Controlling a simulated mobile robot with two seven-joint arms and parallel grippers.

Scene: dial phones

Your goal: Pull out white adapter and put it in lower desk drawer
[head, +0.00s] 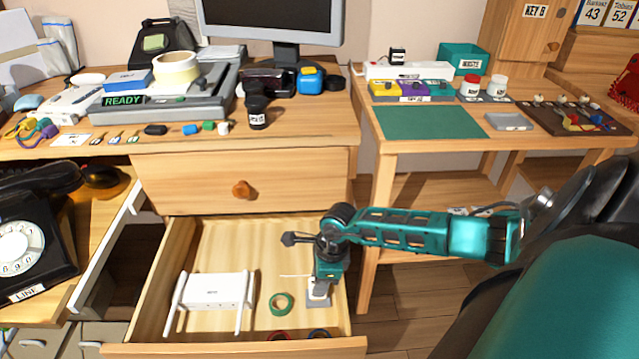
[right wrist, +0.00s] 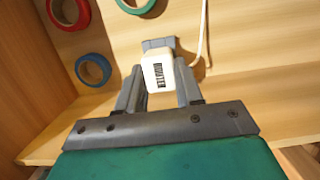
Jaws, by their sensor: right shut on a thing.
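The white adapter (right wrist: 157,70), with a dark printed label, is between the fingers of my right gripper (right wrist: 158,90) in the right wrist view. A grey part shows at its far end. In the head view my right gripper (head: 320,288) points down inside the open lower desk drawer (head: 215,351), near its right side. The adapter (head: 317,290) shows there low over or on the drawer floor; I cannot tell if it touches. My left gripper is not in view.
In the drawer lie a white router (head: 216,290), a green tape roll (head: 281,303) and red and blue rings near the front. The upper drawer (head: 245,180) is shut. A white power strip (head: 420,70) with a black plug (head: 397,55) sits on the right table.

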